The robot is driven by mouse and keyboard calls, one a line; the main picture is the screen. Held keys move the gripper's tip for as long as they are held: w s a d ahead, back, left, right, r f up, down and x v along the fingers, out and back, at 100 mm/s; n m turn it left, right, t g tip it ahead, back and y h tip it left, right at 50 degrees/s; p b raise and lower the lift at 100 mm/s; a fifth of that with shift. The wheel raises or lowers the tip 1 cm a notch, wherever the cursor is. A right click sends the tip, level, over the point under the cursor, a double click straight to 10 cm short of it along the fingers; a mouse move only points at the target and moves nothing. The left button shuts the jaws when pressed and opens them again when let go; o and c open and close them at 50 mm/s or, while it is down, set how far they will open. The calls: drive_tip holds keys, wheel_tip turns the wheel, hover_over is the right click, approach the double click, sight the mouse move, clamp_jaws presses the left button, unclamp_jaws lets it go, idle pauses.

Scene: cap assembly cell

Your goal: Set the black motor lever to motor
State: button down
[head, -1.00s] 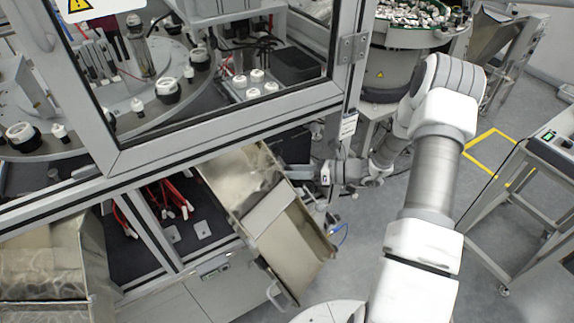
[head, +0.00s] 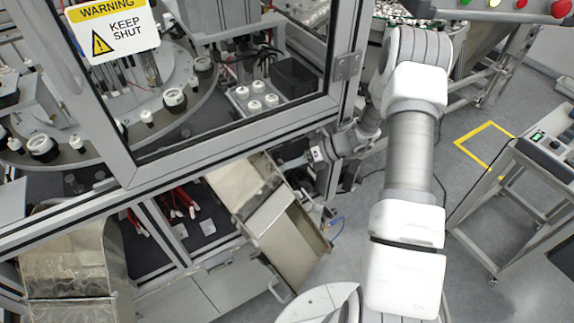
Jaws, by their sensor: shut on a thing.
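My gripper (head: 288,163) is at the end of my arm, below the machine's lower frame beam and beside the top of a metal chute. It is small in the head view and points left. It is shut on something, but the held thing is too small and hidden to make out. I cannot pick out the black motor lever, or its setting, in the head view.
The metal chute (head: 291,234) slopes down just below my gripper. The glazed guard door (head: 232,128) with a warning sign (head: 112,28) stands above left. A grey stand (head: 540,160) is at the right.

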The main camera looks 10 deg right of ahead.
drive_tip(key=shift+w+r, duration=0.25)
drive_tip(key=c, duration=0.6)
unclamp_jaws()
drive_tip(key=shift+f, duration=0.1)
drive_tip(key=shift+o, duration=0.2)
drive_tip(key=shift+s, duration=0.1)
drive_tip(key=shift+f, duration=0.15)
drive_tip(key=shift+s+f, duration=0.1)
